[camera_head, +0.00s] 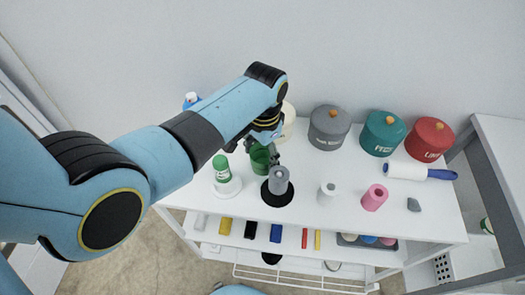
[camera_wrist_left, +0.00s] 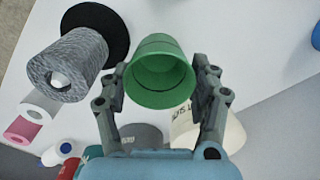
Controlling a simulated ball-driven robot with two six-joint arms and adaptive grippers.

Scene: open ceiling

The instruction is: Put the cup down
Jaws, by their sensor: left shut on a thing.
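A green cup (camera_wrist_left: 158,72) is between the two fingers of my left gripper (camera_wrist_left: 162,85) in the left wrist view, with its open rim facing the camera. The fingers touch its sides, so the gripper is shut on it. In the head view the green cup (camera_head: 260,158) shows beside my left gripper (camera_head: 266,150), partly hidden by it, over the white shelf top (camera_head: 310,215). I cannot tell whether the cup touches the shelf top. My right gripper is in neither view.
A grey yarn spool (camera_head: 278,181) on a black disc stands close to the cup's right. A green-and-white bottle (camera_head: 222,170) stands on its left. Grey, teal and red lidded pots (camera_head: 329,127) line the back. A lint roller (camera_head: 420,171) and pink spool (camera_head: 374,198) are right.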

